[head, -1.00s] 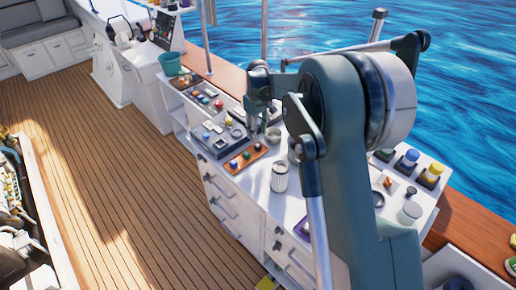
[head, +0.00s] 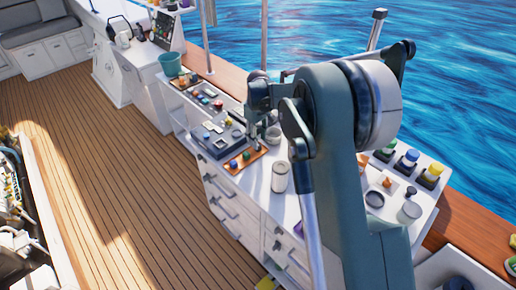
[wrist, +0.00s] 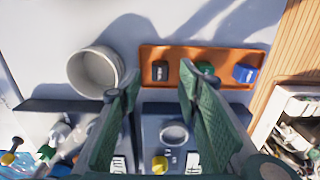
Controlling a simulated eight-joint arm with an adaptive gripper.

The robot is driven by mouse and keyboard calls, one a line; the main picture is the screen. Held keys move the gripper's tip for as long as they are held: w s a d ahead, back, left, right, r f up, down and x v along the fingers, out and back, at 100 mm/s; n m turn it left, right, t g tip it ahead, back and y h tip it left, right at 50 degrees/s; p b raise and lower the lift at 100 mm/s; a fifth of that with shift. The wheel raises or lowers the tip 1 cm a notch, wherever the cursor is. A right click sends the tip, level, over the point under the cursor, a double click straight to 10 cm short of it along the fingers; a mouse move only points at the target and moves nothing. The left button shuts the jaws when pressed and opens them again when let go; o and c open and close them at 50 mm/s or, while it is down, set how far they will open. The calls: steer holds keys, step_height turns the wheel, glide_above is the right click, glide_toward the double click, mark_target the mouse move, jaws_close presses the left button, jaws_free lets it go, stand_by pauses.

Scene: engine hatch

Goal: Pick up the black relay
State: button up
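The black relay (wrist: 160,71) sits at the left end of an orange tray (wrist: 222,56) in the wrist view. A green relay (wrist: 205,68) and a blue relay (wrist: 246,73) sit to its right on the same tray. My gripper (wrist: 158,91) is open and empty, with its green-padded fingers wide apart. In the wrist picture, the black relay shows just beyond the gap between the fingertips. The right finger partly covers the green relay. In the head view my gripper (head: 255,143) is over the far end of the orange tray (head: 236,170), and the black relay cannot be made out there.
A grey-white cup (wrist: 92,72) stands left of the tray. A dark case (wrist: 148,128) with a ring and a yellow-topped part lies under the fingers. A white can (head: 279,177) stands on the counter near my arm. Clear white counter lies beyond the tray.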

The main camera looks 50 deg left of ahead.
steer(key=shift+f, duration=1.85)
steer(key=c, duration=1)
